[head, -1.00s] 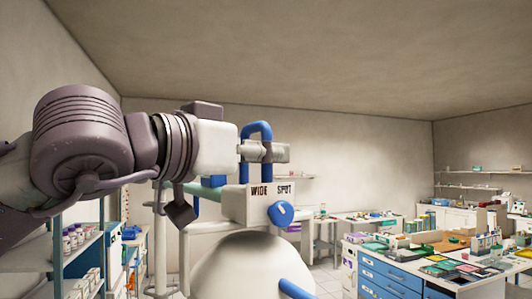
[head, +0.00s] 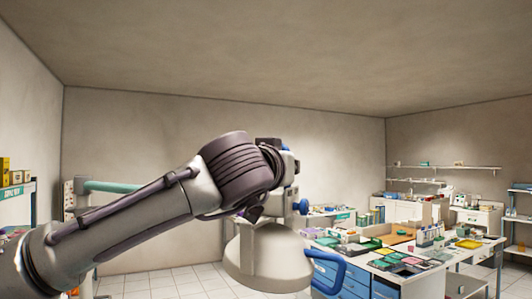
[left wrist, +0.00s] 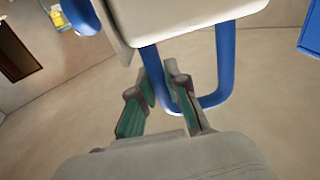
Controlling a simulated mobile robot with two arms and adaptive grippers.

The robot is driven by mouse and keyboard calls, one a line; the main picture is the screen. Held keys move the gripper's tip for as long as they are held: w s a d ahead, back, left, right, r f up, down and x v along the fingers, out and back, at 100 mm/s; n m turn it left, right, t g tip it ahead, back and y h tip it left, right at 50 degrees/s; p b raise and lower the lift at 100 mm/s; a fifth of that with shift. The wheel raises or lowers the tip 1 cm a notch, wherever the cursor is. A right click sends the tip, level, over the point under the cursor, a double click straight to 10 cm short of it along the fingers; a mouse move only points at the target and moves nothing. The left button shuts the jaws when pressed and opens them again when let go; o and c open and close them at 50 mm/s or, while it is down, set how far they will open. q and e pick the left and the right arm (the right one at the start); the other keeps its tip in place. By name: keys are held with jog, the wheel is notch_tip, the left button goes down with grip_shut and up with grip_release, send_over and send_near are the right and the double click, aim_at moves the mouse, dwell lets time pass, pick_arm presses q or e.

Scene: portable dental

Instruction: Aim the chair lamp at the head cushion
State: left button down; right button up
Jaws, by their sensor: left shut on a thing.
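In the left wrist view, my left gripper (left wrist: 162,75) is shut on one leg of a blue U-shaped handle (left wrist: 217,98) of the lamp. The head cushion and my right gripper are not in view.
A white bench with blue drawers (head: 328,273) and a crowded top stands right of the lamp. Wall shelves (head: 440,167) hang behind it. A shelf rack (head: 17,191) is at the left edge. Tiled floor shows at lower left.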

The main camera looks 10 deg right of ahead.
aim_at(281, 192)
pick_arm(q)
jog(key=p+x, duration=0.2)
jog(key=x, duration=0.7)
jog(key=shift+p, duration=0.35)
jog(key=shift+a, duration=0.1)
jog(key=c, duration=1.2)
grip_release()
jog(key=shift+s, duration=0.1)
jog(key=shift+o, duration=0.2)
jog(key=shift+s, duration=0.1)
jog(key=v, duration=1.2)
